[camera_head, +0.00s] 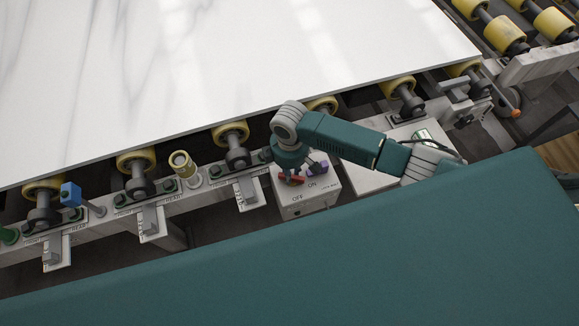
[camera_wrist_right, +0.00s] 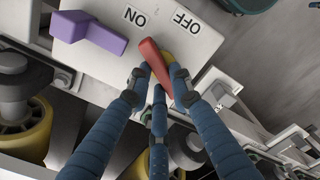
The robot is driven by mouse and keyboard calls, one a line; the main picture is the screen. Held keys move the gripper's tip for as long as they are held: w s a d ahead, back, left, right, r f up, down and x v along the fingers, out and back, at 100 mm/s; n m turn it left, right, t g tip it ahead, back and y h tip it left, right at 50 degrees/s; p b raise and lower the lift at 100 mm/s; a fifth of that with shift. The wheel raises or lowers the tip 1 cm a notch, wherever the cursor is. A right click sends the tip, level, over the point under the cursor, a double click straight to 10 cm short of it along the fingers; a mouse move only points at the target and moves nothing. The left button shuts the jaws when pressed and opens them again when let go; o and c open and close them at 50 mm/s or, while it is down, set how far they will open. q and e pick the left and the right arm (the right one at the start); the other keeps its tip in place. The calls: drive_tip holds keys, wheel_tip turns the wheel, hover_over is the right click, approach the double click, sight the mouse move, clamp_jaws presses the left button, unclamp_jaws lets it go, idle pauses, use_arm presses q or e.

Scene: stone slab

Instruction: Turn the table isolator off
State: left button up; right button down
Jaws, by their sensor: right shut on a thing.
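The isolator box (camera_head: 308,198) is a pale box with ON and OFF labels, below the slab's front edge in the head view. The purple block (camera_wrist_right: 90,33) lies apart, left of the fingers. My left gripper is out of view.
A white marble slab (camera_head: 220,70) covers the back, above yellow rollers (camera_head: 230,132) on a rail. A blue block on a post (camera_head: 71,194) and a yellow-topped post (camera_head: 182,165) stand along the rail, left of the box.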

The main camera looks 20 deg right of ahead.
drive_tip(key=m+p, duration=0.2)
drive_tip(key=m, duration=0.1)
drive_tip(key=m+p, duration=0.3)
drive_tip(key=shift+d+r+m, duration=0.1)
drive_tip(key=shift+r+m, duration=0.1)
drive_tip(key=shift+m, duration=0.1)
drive_tip(key=m+p, duration=0.2)
drive_tip(key=m, duration=0.1)
drive_tip(key=shift+d, duration=0.1)
drive_tip(key=shift+d+f+m+p, duration=0.15)
drive_tip(key=shift+m+p, duration=0.4)
drive_tip(key=shift+m, duration=0.65)
drive_tip(key=c, duration=1.5)
unclamp_jaws()
drive_tip(key=shift+c, duration=0.2)
wheel_tip(320, 180, up, 12)
